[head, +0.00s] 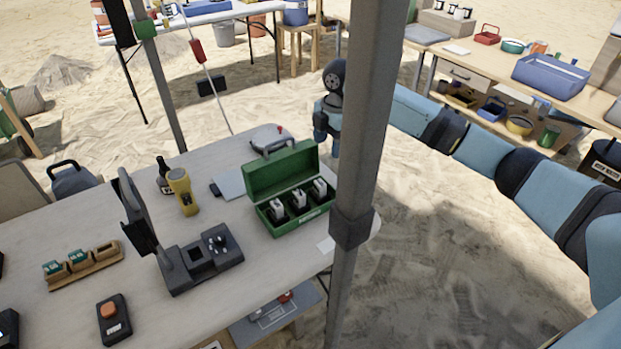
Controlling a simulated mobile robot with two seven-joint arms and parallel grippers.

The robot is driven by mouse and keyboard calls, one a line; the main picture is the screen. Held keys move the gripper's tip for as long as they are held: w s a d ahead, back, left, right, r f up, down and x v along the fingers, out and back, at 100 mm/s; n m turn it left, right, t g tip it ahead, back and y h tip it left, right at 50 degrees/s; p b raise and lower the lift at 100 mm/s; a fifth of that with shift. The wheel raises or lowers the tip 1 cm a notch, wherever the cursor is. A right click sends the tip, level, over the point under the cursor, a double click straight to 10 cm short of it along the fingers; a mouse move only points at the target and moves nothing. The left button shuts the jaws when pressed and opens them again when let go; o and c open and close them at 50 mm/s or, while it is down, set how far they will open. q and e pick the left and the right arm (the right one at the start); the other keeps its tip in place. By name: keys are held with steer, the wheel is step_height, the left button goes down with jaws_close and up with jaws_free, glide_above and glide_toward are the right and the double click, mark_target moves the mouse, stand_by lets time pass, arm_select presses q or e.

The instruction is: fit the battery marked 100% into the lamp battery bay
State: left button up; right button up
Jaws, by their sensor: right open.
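An open green box (293,224) on the table holds three white-and-dark blocks (298,198) that look like batteries; any charge marks are too small to read. A dark lamp-like device (185,280) with a tall upright panel (135,214) stands left of the box. A square recess (197,256) in its base looks like the battery bay and appears empty. My right gripper (327,138) hangs fingers down, just beyond the box's right end, close to the grey pole. It is open and appears empty. My left gripper is out of view.
A grey pole (356,175) stands in front of my right arm and hides part of it. A yellow flashlight (183,192), a wooden tray (90,264) with teal-topped pieces and a dark box with an orange button (110,311) share the table.

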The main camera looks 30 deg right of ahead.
mark_target(320, 183)
steer(key=f, duration=0.5)
steer(key=f+b, duration=0.1)
steer(key=f, duration=0.2)
steer(key=shift+s+a, duration=0.2)
steer(key=shift+a, duration=0.2)
steer(key=shift+w+a+f+b, duration=0.1)
steer(key=shift+a+f+b, duration=0.15)
steer(key=shift+f, duration=0.6)
steer(key=shift+s+a+f+b, duration=0.1)
steer(key=shift+a+f+b, duration=0.15)
steer(key=shift+f, duration=0.6)
steer(key=shift+w+a+f+b, duration=0.1)
steer(key=shift+a+f+b, duration=0.15)
steer(key=shift+f, duration=0.6)
steer(key=c, duration=1)
